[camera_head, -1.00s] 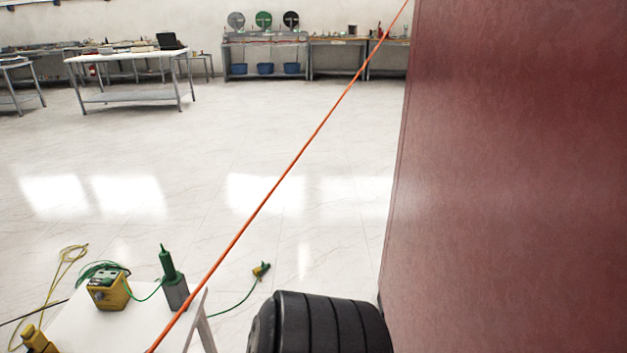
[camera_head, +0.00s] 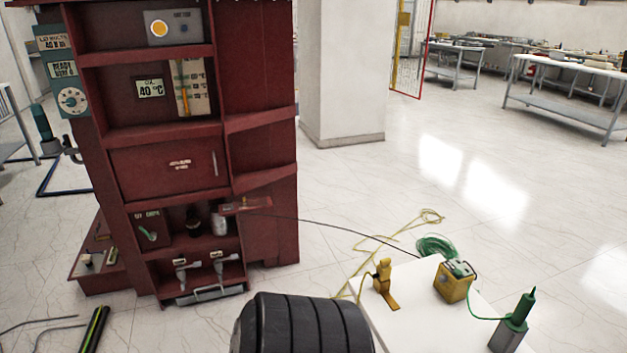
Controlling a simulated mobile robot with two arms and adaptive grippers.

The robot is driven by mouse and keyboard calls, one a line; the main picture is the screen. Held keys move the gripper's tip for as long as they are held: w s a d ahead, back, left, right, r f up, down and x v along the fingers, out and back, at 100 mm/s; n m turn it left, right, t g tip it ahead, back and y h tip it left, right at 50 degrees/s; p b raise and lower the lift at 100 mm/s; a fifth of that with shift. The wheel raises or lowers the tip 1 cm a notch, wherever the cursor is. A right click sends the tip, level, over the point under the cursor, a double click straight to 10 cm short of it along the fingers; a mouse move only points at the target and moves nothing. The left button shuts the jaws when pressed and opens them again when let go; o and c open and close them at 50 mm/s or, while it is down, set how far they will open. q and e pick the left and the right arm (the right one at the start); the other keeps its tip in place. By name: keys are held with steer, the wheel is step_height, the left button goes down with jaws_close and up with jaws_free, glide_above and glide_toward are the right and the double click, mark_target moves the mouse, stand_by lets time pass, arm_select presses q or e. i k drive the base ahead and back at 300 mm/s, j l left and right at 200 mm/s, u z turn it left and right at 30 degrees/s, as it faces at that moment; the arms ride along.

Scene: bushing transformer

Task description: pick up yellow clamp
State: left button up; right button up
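A tall red cabinet (camera_head: 265,115) with gauges and shelves stands at left. A grey holder with a green probe (camera_head: 515,320) is at the table's right. A yellow cable (camera_head: 425,217) lies on the floor behind. The floor at right is open; benches (camera_head: 575,75) stand far back.

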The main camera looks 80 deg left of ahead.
mark_target(381, 282)
steer(key=u, duration=2.05)
steer(key=i+j+z, duration=0.2)
steer(key=j+z, duration=0.15)
steer(key=k+j, duration=0.05)
steer(key=j, duration=0.05)
